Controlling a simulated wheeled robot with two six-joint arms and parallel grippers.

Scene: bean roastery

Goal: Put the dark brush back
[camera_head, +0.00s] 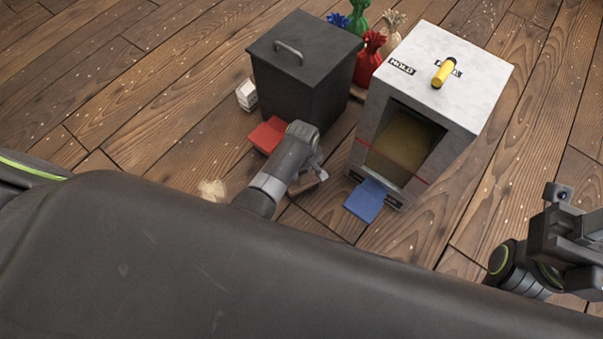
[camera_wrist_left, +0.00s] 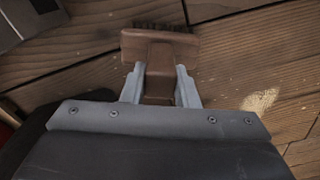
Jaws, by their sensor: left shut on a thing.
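My left gripper (camera_head: 316,172) is low over the plank floor in the head view, between the dark bin and the grey-white box. In the left wrist view its two fingers (camera_wrist_left: 160,88) are shut on the handle of a brown brush (camera_wrist_left: 160,46) with dark bristles along its far edge. In the head view only a small part of the brush (camera_head: 309,184) shows beside the gripper. My right gripper (camera_head: 578,228) is at the right edge, away from these things; its fingers do not show clearly.
A dark lidded bin (camera_head: 303,75) stands behind the left arm, with a red flap (camera_head: 268,134) at its foot. A grey-white box (camera_head: 455,110) has an open front, a yellow cylinder (camera_head: 441,75) on top and a blue dustpan-like piece (camera_head: 366,200) in front. Tied sacks (camera_head: 370,55) stand behind. A pale pile (camera_head: 212,190) lies on the floor.

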